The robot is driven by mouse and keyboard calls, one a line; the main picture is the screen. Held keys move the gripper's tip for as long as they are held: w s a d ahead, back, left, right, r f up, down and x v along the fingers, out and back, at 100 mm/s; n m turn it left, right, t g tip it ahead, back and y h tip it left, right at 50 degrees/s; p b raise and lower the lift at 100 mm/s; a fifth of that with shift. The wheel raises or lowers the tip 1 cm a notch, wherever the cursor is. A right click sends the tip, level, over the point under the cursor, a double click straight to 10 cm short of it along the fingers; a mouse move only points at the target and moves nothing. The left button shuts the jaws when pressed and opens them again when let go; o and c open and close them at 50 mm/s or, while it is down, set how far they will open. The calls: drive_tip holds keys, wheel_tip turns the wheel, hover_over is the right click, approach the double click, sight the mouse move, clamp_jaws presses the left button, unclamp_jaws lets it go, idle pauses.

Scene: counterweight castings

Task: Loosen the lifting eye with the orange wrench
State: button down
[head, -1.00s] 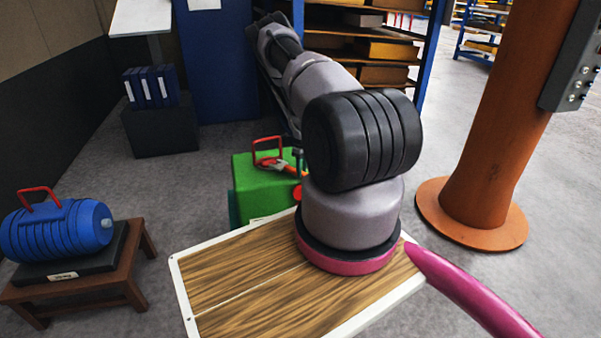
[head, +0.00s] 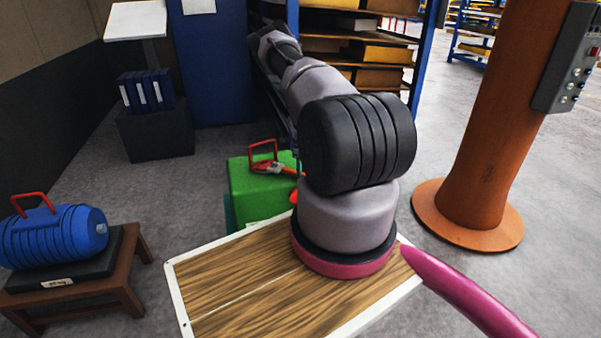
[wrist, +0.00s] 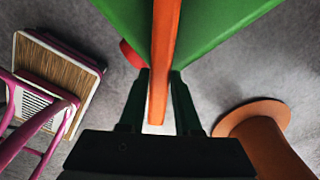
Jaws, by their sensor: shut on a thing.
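A green casting (head: 250,190) stands beyond my wooden deck in the head view, with a red loop-shaped lifting eye (head: 263,149) on top. The orange wrench (head: 270,169) lies across the top, its head at the foot of the eye. I cannot tell whether its jaws grip the eye. In the wrist view, my gripper (wrist: 160,78) is shut on the wrench's orange handle (wrist: 162,55), with the green casting (wrist: 215,25) beyond it. The eye is not visible there. In the head view, my arm hides the gripper and the handle's end.
A blue ribbed casting (head: 52,236) with a red handle sits on a low brown stand (head: 118,277) at left. An orange pillar (head: 480,150) with a wide base stands at right. Shelving (head: 375,52) and a blue cabinet (head: 210,75) are behind. Grey floor is open between them.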

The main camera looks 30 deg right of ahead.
drive_tip(key=shift+w+d+n, duration=0.55)
drive_tip(key=shift+d+n, duration=0.05)
drive_tip(key=shift+d, duration=0.15)
drive_tip(key=shift+d, duration=0.1)
drive_tip(key=shift+w+d+n, duration=0.5)
drive_tip(key=shift+w+d, duration=0.05)
drive_tip(key=shift+d, duration=0.05)
drive_tip(key=shift+w+d, duration=0.1)
drive_tip(key=shift+w+d+n, duration=0.6)
drive_tip(key=shift+w+d, duration=0.05)
drive_tip(key=shift+w+d+n, duration=0.6)
drive_tip(key=shift+w, duration=0.1)
drive_tip(key=shift+s, duration=0.1)
